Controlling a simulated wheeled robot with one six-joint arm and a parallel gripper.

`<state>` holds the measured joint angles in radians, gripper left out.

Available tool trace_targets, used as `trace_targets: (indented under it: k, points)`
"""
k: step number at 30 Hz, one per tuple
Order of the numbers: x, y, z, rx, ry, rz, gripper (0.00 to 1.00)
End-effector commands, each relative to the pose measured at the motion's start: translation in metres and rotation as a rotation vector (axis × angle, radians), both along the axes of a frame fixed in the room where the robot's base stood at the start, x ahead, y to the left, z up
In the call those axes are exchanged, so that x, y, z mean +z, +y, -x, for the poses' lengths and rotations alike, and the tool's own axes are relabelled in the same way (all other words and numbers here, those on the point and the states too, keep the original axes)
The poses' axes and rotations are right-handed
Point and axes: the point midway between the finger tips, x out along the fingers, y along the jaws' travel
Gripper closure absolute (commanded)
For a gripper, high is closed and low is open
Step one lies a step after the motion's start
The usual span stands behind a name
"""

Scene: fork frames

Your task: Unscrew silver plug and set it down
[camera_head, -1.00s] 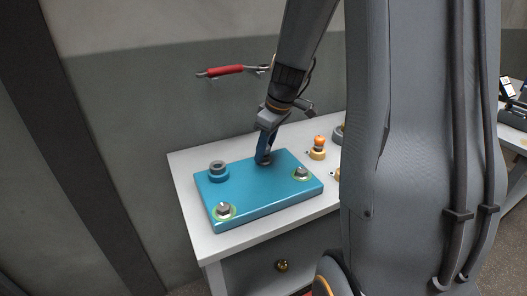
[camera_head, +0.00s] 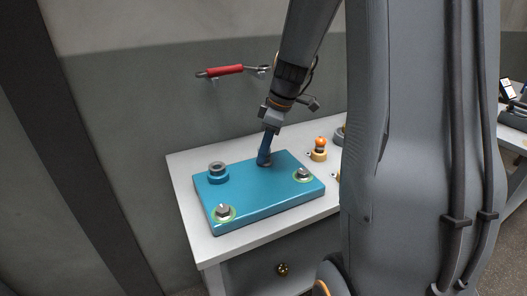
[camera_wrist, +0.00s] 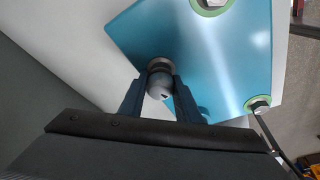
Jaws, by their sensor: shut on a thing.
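A round silver-grey plug (camera_wrist: 160,82) sits between the two dark blue fingers of my gripper (camera_wrist: 160,98) in the wrist view. It is at a brownish collar on the teal block (camera_wrist: 235,55). In the head view my gripper (camera_head: 265,157) reaches down, tilted, to the back edge of the teal block (camera_head: 262,192), and its fingers mostly hide the plug. My gripper is shut on the plug. I cannot tell how far the plug is out of its hole.
Two silver hex heads in green rings stand at the block's front (camera_head: 223,211) and right (camera_head: 303,174) corners. A blue-grey ring fitting (camera_head: 218,172) stands at the left. An orange-topped knob (camera_head: 320,147) is right of the block. A red-handled tool (camera_head: 225,71) hangs on the wall.

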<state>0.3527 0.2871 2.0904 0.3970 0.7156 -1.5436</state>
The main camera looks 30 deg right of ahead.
Motion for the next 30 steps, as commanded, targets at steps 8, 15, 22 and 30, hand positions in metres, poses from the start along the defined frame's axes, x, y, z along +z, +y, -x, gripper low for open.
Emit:
trace_targets:
  k: [8,15,22,30]
  points:
    - [-0.0014,0.0003,0.0006,0.073,0.004,-0.002,0.83]
    - [-0.0006,0.0011,0.0014,0.151,0.003,-0.001,0.83]
    - [-0.0004,0.001,0.001,0.149,0.003,-0.001,0.6]
    - [0.0011,0.001,0.001,0.097,0.002,0.0,0.6]
